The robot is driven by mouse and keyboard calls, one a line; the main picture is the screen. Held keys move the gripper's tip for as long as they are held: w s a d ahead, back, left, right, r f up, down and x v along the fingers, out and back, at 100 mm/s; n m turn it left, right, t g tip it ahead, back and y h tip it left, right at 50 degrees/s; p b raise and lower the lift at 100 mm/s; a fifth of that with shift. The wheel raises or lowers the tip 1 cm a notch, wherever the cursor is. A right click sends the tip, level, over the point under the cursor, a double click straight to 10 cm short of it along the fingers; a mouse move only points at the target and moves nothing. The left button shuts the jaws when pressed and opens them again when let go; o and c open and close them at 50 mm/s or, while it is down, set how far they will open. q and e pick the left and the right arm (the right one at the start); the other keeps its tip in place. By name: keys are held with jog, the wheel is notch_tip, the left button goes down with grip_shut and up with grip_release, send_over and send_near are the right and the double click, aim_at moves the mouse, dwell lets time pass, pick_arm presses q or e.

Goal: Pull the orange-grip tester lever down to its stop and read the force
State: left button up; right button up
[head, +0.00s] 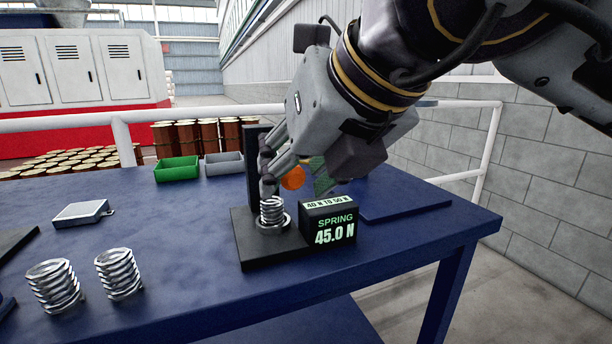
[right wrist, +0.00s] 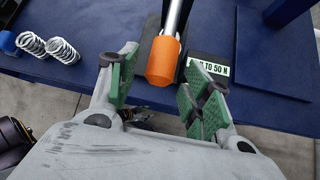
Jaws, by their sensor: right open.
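The spring tester (head: 262,252) stands on the blue table with a dark base, an upright post and a coil spring (head: 272,211) seated on it. Its display (head: 335,232) reads "SPRING 45.0 N" under a "40 N TO 50 N" label. The lever's orange grip (head: 293,178) shows partly behind my right gripper (head: 297,186). In the right wrist view, the orange grip (right wrist: 163,61) sits on a metal rod between the green-padded fingers of the open right gripper (right wrist: 162,78), apart from both pads. The rest of the lever is largely hidden in the head view. My left gripper is not in view.
Two loose springs (head: 119,274) stand at the front left of the table. A small grey metal plate (head: 83,213), a green bin (head: 177,169) and a grey bin (head: 224,164) lie farther back. A dark blue flat panel (head: 390,201) is right of the tester. The front middle is clear.

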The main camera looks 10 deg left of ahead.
jog(key=v, duration=1)
pick_arm(q)
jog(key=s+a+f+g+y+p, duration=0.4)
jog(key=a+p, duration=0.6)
jog(key=p, duration=1.1)
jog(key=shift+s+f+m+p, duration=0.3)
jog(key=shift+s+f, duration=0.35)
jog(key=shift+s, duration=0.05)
pick_arm(e)
notch_tip(320, 180, up, 21)
jog(key=shift+r, duration=0.2)
pick_arm(q)
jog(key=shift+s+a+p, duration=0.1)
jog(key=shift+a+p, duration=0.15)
jog(key=shift+p, duration=0.05)
pick_arm(e)
jog(key=shift+r, duration=0.3)
